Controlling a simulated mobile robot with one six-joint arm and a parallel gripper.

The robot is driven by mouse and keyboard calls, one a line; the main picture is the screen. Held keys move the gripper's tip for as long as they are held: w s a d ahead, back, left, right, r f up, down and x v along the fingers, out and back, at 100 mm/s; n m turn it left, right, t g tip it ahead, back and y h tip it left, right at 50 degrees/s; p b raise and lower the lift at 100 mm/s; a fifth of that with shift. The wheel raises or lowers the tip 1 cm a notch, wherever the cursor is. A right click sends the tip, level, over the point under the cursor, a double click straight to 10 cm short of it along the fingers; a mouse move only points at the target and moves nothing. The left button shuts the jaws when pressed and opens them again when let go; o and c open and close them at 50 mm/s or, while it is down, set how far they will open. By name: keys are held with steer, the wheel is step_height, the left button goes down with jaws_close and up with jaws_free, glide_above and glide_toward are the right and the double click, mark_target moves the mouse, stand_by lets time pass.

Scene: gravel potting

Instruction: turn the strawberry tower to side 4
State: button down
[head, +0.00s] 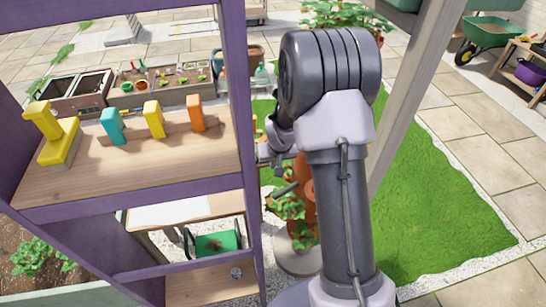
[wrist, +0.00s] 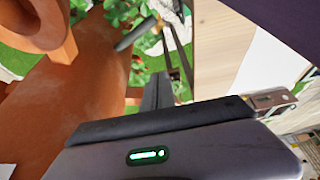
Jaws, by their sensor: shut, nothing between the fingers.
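The strawberry tower (head: 303,205) is a terracotta column with green leafy plants, standing behind my arm in the head view, which hides much of it. In the wrist view its terracotta wall (wrist: 95,95) fills the left side, very close, with a pocket rim at the upper left. A dark bar (wrist: 136,34) sticks out among the leaves; a similar bar (head: 286,189) shows beside the tower in the head view. My gripper (wrist: 160,92) is shut and empty beside the tower wall; I cannot tell whether it touches. No side number is readable.
A purple-framed shelf (head: 240,90) stands close to the left of my arm, with yellow, teal and orange blocks on its wooden board (head: 190,150). A slanted pale post (head: 415,85) is at the right. Green grass (head: 440,210) beyond it is clear.

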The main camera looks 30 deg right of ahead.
steer(key=shift+w+d+f+b, duration=0.2)
steer(key=shift+w+f, duration=0.25)
steer(key=shift+w, duration=0.35)
steer(key=shift+w+d+f+b, duration=0.2)
steer(key=shift+w+f, duration=0.2)
steer(key=shift+w, duration=0.4)
steer(key=shift+w+d+f+b, duration=0.2)
steer(key=shift+w+f, duration=0.25)
steer(key=shift+w, duration=0.35)
steer(key=shift+w, duration=0.1)
